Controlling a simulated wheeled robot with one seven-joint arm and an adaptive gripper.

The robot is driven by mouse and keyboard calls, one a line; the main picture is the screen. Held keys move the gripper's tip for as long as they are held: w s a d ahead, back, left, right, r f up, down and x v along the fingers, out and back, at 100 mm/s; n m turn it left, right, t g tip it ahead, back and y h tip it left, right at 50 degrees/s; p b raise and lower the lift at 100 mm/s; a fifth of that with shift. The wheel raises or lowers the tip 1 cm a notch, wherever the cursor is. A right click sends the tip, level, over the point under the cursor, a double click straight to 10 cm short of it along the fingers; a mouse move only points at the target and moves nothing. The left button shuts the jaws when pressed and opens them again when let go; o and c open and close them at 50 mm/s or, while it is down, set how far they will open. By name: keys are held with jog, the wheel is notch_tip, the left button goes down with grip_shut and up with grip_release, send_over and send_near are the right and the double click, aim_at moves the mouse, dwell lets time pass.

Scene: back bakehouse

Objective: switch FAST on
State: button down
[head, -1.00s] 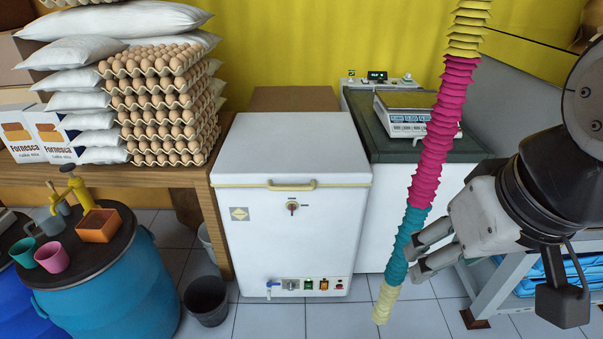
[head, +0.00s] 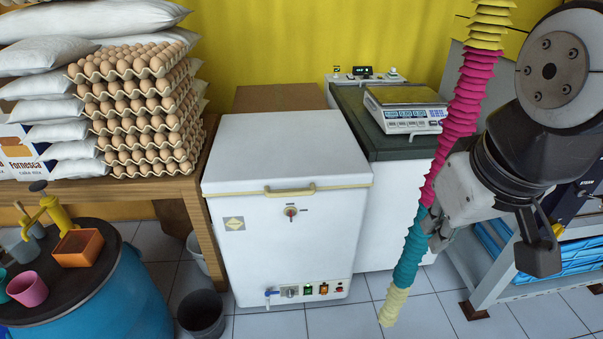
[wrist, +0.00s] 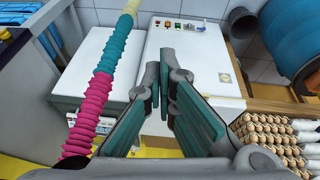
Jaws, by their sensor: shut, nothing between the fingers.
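A white chest freezer (head: 285,190) stands in the middle of the head view. Low on its front is a row of small controls: a blue tap, a grey socket or dial (head: 291,291), a green switch (head: 308,289), an orange switch (head: 323,288) and a red one (head: 339,287). Their labels are too small to read. A round knob with a red mark (head: 291,211) sits higher up. The freezer appears upside down in the wrist view (wrist: 190,60). My gripper (head: 436,237) is shut and empty, right of the freezer and beside the hanging hose. Its fingers (wrist: 164,78) point toward the freezer front in the wrist view.
A striped ribbed hose (head: 468,100) hangs close by my gripper. A scale (head: 405,115) stands on a second cabinet behind. A blue barrel (head: 110,300), a dark bin (head: 202,314) and a table with egg trays (head: 140,120) are to the left. Floor before the freezer is clear.

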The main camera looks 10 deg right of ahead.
jog(key=w+d+f+n+b, duration=0.2)
jog(key=w+f+n+b, duration=0.15)
jog(key=w+f, duration=0.55)
jog(key=w+d+f+n+h+b, duration=0.1)
jog(key=w+d+f+n+b, duration=0.15)
jog(key=w+f+b, duration=0.45)
jog(key=w+d+f+n+b, duration=0.2)
jog(key=w+f, duration=0.8)
jog(key=w, duration=0.2)
jog(key=w+d+f+n+y+b, duration=0.1)
jog(key=w+f+n+y+b, duration=0.3)
jog(key=f, duration=1.5)
jog(key=w+f+n+h+b, duration=0.15)
jog(key=w+f+b, duration=0.55)
jog(key=f, duration=1.2)
jog(key=a+f+n+y+b, duration=0.1)
jog(key=a+f+b, duration=0.1)
jog(key=f, duration=1)
jog(key=s+a+f+n+t+y+b, duration=0.1)
jog(key=f+b, duration=0.3)
jog(key=f, duration=0.8)
jog(key=shift+s+a+f+n+y+b, duration=0.2)
jog(key=shift+s+a+n+y+b, duration=0.15)
jog(key=shift+a+y, duration=0.4)
jog(key=shift+a, duration=0.1)
